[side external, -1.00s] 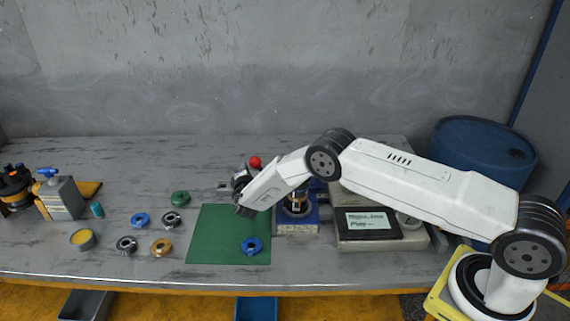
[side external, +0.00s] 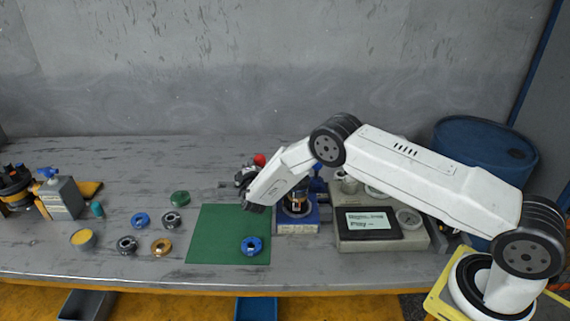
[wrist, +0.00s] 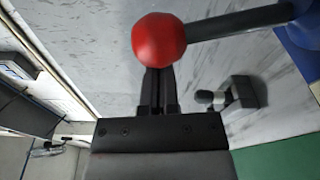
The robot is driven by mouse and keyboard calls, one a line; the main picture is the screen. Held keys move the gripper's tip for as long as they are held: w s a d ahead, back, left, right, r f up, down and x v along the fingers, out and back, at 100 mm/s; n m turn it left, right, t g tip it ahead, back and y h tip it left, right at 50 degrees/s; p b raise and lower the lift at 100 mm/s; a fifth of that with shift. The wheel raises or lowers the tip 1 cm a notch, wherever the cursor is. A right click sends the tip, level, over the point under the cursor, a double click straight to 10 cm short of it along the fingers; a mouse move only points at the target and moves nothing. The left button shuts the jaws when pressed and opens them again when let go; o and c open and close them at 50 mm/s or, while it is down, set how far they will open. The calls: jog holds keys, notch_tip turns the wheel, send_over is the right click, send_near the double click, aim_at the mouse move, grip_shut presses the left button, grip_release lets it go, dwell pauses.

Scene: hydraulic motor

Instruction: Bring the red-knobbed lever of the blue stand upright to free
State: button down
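The red knob (wrist: 159,40) is at the top middle of the wrist view, on a dark lever (wrist: 240,21) running right towards the blue stand (wrist: 303,42). In the side view the red knob (side external: 260,159) shows just above my gripper (side external: 247,172), left of the blue stand (side external: 297,228). The lever leans left there, mostly hidden by my arm. My gripper's fingers (wrist: 159,88) look shut together, with the knob in front of their tips. The knob covers the tips, so I cannot tell whether they touch it. Nothing shows between the fingers.
A green mat (side external: 225,235) with a blue ring (side external: 251,246) lies left of the stand. A grey unit with a display (side external: 372,222) stands to the right.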

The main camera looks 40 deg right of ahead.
jog(key=shift+r, duration=0.1)
dwell(0.6)
jog(key=shift+w+a+f, duration=0.2)
jog(key=shift+w+a, duration=0.35)
jog(key=shift+w, duration=0.25)
jog(key=shift+w+a+f, duration=0.15)
jog(key=shift+w+a, duration=0.35)
jog(key=shift+w, duration=0.3)
jog(key=v, duration=1)
jog(key=shift+f, duration=0.1)
jog(key=shift+w+f+m, duration=0.3)
jog(key=shift+w, duration=0.05)
jog(key=shift+d, duration=0.1)
jog(key=w+d, duration=0.4)
jog(key=d, duration=0.4)
jog(key=shift+w+r, duration=0.3)
jog(key=shift+w, duration=0.05)
dwell(0.9)
